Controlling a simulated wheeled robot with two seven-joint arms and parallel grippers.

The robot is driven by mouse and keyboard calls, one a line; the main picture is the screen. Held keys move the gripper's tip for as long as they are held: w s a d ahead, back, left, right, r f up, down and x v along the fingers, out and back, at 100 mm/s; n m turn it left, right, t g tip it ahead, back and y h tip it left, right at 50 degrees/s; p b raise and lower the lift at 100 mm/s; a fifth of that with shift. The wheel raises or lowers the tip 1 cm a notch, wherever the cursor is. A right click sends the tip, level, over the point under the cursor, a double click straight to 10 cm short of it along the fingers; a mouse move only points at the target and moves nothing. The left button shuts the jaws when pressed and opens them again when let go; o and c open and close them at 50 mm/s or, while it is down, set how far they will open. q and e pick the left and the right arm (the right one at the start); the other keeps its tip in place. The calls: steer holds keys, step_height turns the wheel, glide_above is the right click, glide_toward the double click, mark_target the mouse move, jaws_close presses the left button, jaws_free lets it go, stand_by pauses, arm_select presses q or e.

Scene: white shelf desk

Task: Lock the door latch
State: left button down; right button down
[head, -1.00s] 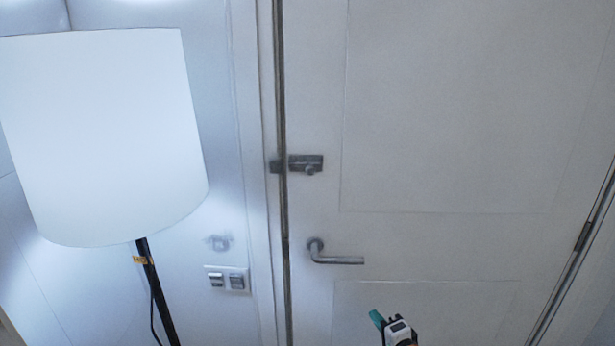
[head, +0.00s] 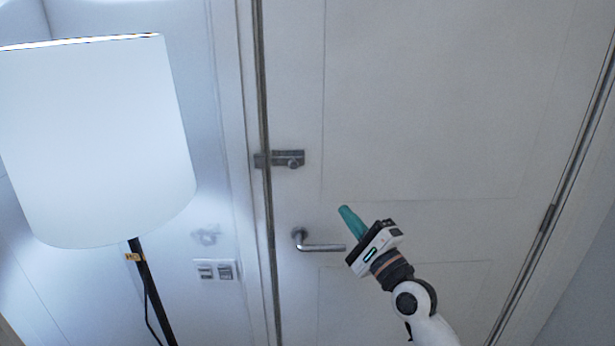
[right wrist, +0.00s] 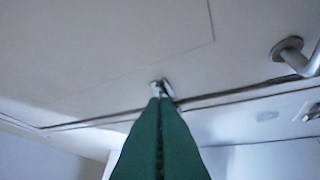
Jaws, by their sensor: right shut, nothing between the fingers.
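A grey metal door latch (head: 287,158) with a small round knob is mounted at the left edge of the white door (head: 410,130). Its smaller keeper piece (head: 260,160) sits across the seam on the frame. I cannot tell whether the bolt reaches into the keeper. My right gripper (head: 343,209) has its teal fingers shut and empty. It is below and right of the latch in the head view, apart from it, pointing up and left. In the right wrist view the latch (right wrist: 161,86) shows just beyond the green fingertips (right wrist: 160,99), partly hidden by them. My left gripper is not in view.
A lever handle (head: 320,247) sticks out below the latch, just left of my right gripper; it also shows in the right wrist view (right wrist: 289,50). A white lamp (head: 95,140) stands at the left, with wall switches (head: 215,270) beside its pole.

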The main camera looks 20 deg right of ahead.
steer(key=p, duration=0.3)
glide_toward(286, 162)
steer(key=w+d, duration=0.2)
steer(key=d, duration=0.2)
steer(key=a+r+p, duration=0.1)
steer(key=w+a+r, duration=0.1)
steer(key=a, duration=0.1)
steer(key=shift+a+p, duration=0.1)
steer(key=shift+p, duration=0.25)
steer(key=shift+w, duration=0.1)
steer(key=a, duration=0.3)
steer(key=shift+w+a+p, duration=0.2)
steer(key=shift+w+p, duration=0.1)
steer(key=shift+w, duration=0.1)
steer(key=shift+f, duration=0.1)
